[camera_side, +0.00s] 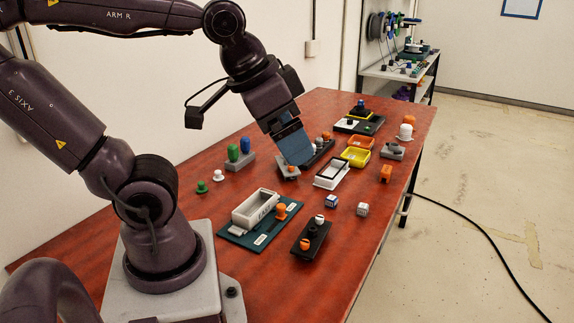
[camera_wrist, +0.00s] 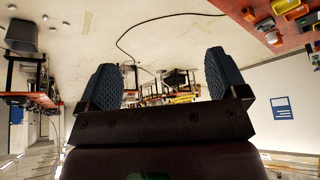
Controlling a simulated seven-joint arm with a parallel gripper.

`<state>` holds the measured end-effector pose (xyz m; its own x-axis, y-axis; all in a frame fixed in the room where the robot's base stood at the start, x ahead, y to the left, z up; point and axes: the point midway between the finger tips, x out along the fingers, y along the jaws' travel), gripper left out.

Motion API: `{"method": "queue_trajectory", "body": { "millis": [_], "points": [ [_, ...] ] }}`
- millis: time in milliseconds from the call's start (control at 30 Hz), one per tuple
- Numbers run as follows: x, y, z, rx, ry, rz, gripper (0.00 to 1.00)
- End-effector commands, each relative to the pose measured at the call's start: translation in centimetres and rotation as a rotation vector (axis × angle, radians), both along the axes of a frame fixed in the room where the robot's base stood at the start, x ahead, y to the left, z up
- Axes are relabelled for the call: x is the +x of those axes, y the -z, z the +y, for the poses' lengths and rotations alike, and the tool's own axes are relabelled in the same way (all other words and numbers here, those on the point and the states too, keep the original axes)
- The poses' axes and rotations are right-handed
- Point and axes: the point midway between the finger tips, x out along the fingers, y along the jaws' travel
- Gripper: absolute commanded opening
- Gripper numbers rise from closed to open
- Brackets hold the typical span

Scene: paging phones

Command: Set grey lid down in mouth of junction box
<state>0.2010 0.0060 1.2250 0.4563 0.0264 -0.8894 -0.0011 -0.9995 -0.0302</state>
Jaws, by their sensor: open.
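My gripper (camera_side: 297,160) has blue fingers and is above and behind the box, close to that piece. In the wrist view my gripper (camera_wrist: 160,80) is open, with nothing between its fingers. The inside of the box is only partly visible.
An orange knob (camera_side: 281,212) stands on the teal board beside the box. A black tray (camera_side: 311,240) is to its right. A white frame (camera_side: 332,175) and a yellow tray (camera_side: 355,157) lie farther back. Blue and green pegs (camera_side: 233,153) stand at left.

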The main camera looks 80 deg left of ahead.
Motion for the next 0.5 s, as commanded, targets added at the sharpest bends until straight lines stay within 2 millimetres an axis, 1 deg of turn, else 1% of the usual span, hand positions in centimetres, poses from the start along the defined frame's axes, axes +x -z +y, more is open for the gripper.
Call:
{"method": "queue_trajectory", "body": {
  "millis": [67, 167, 300, 367, 500],
  "points": [
    [1.0, 0.4, 1.4, 0.057, -0.002, 0.046, 0.92],
    [2.9, 1.2, 4.1, 0.171, 0.009, 0.129, 0.92],
    [5.9, 3.0, 8.9, 0.361, 0.049, 0.273, 0.92],
    [7.0, 3.9, 11.1, 0.441, 0.075, 0.340, 0.92],
    [9.4, 6.5, 16.1, 0.619, 0.159, 0.502, 0.92]
  ]
}}
